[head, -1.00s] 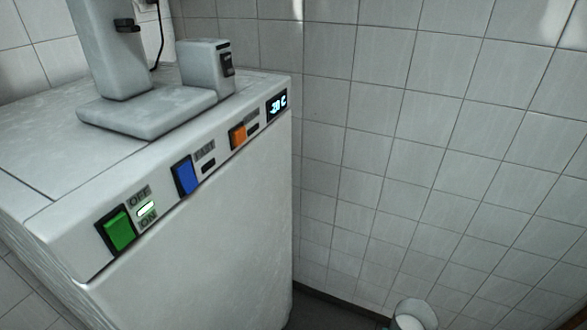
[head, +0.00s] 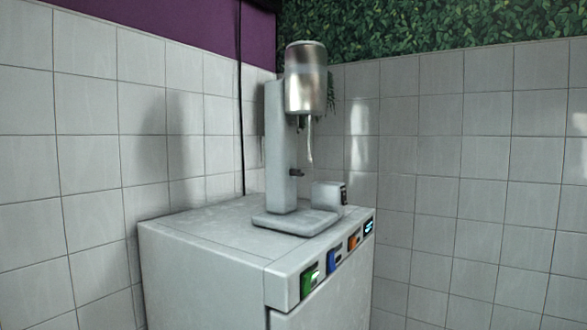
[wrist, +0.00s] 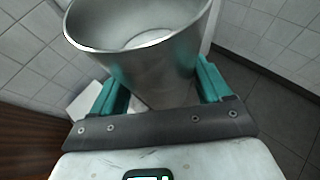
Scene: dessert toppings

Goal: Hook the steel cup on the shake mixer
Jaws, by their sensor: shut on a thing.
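The shake mixer stands on a white cabinet in the head view, with a shiny motor head (head: 306,78), a grey column (head: 280,150) and a flat base (head: 297,221). A thin spindle hangs below the head, and a small dark bracket (head: 297,173) sticks out of the column. No cup is on the mixer. In the wrist view my gripper (wrist: 160,92) is shut on the steel cup (wrist: 150,62), its teal fingers on either side. The cup's wide mouth is towards the top, and I see part of its inside. My gripper and the cup are not in the head view.
The white cabinet (head: 205,250) carries green, blue and orange switches and a small display (head: 369,226) on its front edge. A grey box (head: 328,194) stands beside the mixer base. Tiled walls close in behind. The cabinet top left of the mixer is clear.

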